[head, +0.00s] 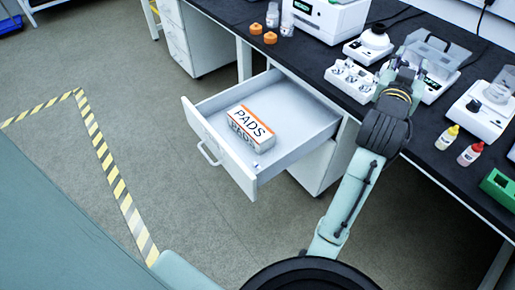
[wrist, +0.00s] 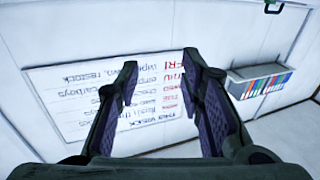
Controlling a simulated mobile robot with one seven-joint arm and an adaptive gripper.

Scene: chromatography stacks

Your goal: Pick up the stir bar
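I cannot make out a stir bar for certain. A small pale object (head: 257,165) lies in the open drawer (head: 248,186), by its front wall and beside the PADS box; it is too small to identify. My gripper (head: 404,68) is raised over the black bench, well to the right of the drawer, partly hidden behind my arm. In the wrist view my gripper (wrist: 161,66) has its two dark fingers spread apart, with nothing between them. It faces an upright white surface with a written notice (wrist: 130,98).
The white and orange PADS box (head: 250,127) stands in the drawer; the drawer's right part is bare. The bench (head: 310,88) carries a vial rack (head: 350,78), several instruments, dropper bottles (head: 470,153) and a green holder (head: 499,188). The floor left of the drawer is clear.

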